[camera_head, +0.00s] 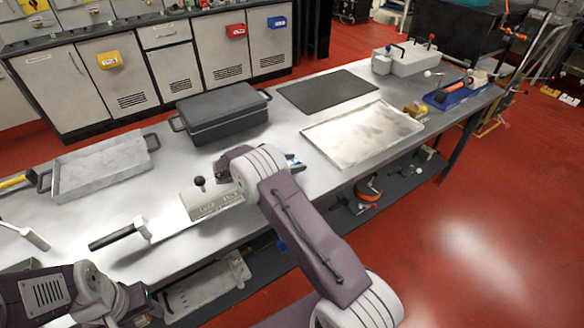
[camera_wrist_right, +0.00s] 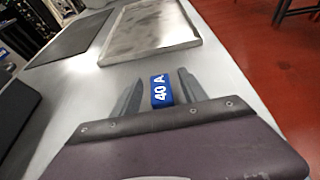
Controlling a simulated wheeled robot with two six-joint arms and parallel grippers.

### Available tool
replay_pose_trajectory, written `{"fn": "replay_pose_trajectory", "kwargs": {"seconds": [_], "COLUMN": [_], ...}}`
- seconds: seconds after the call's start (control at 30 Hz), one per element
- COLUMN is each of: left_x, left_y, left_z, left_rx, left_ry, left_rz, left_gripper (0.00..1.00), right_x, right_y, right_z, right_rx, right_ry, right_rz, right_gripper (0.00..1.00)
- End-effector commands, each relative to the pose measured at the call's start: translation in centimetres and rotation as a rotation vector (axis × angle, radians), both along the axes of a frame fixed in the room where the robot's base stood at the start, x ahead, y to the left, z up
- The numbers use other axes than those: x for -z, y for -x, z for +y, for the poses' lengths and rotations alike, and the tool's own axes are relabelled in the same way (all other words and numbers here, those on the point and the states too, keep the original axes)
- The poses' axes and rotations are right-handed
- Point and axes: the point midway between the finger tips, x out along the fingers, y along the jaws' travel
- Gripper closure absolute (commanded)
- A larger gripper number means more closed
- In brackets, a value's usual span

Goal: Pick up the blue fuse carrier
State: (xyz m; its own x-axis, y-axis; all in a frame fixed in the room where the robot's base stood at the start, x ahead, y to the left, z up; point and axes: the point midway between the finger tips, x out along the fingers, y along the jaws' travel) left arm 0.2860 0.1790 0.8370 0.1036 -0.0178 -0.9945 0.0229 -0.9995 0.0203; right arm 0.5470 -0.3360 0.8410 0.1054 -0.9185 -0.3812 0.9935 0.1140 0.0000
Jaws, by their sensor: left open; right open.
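The blue fuse carrier (camera_wrist_right: 161,91), marked "40 A" in white, lies between the two open fingers of my right gripper (camera_wrist_right: 158,88) in the right wrist view. A narrow gap shows on each side of it. In the head view my right gripper (camera_head: 291,161) is at the middle of the bench, mostly hidden behind my arm, with a bit of blue showing there. My left gripper (camera_head: 136,299) is low at the left of the head view, away from the carrier, its fingers not clearly seen.
A shallow metal tray (camera_head: 365,131) and a dark mat (camera_head: 325,91) lie beyond the right gripper. A dark lidded box (camera_head: 222,113) stands behind it. A grey device with a black knob (camera_head: 206,201) and a black-handled tool (camera_head: 117,236) lie to the left.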

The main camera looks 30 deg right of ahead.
Motion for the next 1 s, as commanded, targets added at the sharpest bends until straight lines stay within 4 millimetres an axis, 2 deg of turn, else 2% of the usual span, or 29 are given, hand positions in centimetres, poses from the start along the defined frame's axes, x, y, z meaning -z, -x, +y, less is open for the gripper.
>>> {"fn": "replay_pose_trajectory", "kwargs": {"seconds": [0.2,0.4,0.47,0.6,0.87,1.0], "left_x": [0.2,0.2,0.2,0.2,0.2,0.0], "left_y": [0.0,0.0,0.0,0.0,0.0,0.0], "left_z": [0.0,0.0,0.0,0.0,0.0,0.0], "left_rx": [0.0,0.0,0.0,0.0,0.0,0.0], "left_ry": [0.0,0.0,0.0,0.0,0.0,0.0], "left_rz": [0.0,0.0,0.0,0.0,0.0,0.0], "left_gripper": [0.51,0.51,0.51,0.51,0.51,0.51], "right_x": [1.5,1.5,1.5,1.5,1.5,0.7], "right_y": [-0.3,-0.4,-0.4,-0.4,-0.4,-0.4], "right_z": [-3.5,-3.7,-3.7,-3.7,-3.7,-3.7], "right_rx": [0.004,0.0,0.001,0.001,0.001,0.001], "right_ry": [0.0,0.0,0.0,-0.001,0.0,0.0], "right_rz": [0.001,0.0,0.0,0.0,-0.001,-0.002], "right_gripper": [0.49,0.49,0.63,1.0,1.0,1.0]}}
